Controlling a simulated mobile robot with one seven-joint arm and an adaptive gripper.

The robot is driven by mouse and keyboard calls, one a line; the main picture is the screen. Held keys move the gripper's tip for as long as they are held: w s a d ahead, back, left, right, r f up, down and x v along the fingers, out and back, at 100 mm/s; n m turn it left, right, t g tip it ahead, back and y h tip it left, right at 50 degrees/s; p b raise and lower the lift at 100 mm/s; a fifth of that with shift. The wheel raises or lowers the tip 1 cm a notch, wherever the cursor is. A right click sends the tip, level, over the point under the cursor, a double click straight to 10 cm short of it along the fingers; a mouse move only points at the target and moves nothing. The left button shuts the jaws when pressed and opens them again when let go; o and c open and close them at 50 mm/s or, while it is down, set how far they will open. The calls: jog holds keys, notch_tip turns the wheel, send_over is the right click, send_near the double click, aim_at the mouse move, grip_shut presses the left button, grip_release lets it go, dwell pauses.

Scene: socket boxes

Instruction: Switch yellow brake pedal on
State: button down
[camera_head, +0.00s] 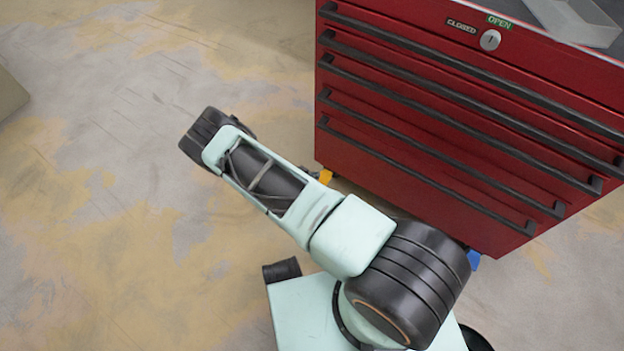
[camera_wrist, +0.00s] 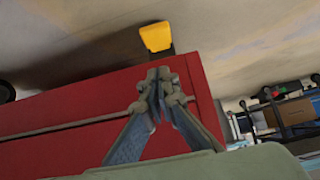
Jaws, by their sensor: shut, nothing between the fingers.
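The yellow brake pedal (camera_head: 325,176) shows in the head view as a small yellow tab at the lower left corner of the red tool cabinet (camera_head: 420,205), partly behind my arm. In the wrist view the yellow pedal (camera_wrist: 156,36) stands out past the edge of the red cabinet (camera_wrist: 60,105) on a dark bracket. My gripper (camera_wrist: 159,76) is shut and empty, with its fingertips just below the pedal in the picture. I cannot tell whether they touch it. The gripper is hidden in the head view.
A blue pedal (camera_head: 473,259) shows at the cabinet's lower right, beside my arm. The cabinet has several drawers with black handles and a keyhole (camera_head: 490,40) between CLOSED and OPEN labels. The floor (camera_head: 100,200) to the left is clear. Cluttered furniture (camera_wrist: 285,112) stands at right in the wrist view.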

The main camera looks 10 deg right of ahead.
jog(key=b, duration=0.2)
send_over(324, 179)
jog(key=s+a, duration=0.2)
notch_tip(324, 179, down, 5)
jog(key=shift+w+a+f+b, duration=0.1)
jog(key=shift+w+f+b, duration=0.1)
jog(key=shift+f+b, duration=0.55)
jog(key=shift+f, duration=0.75)
jog(key=shift+s, duration=0.15)
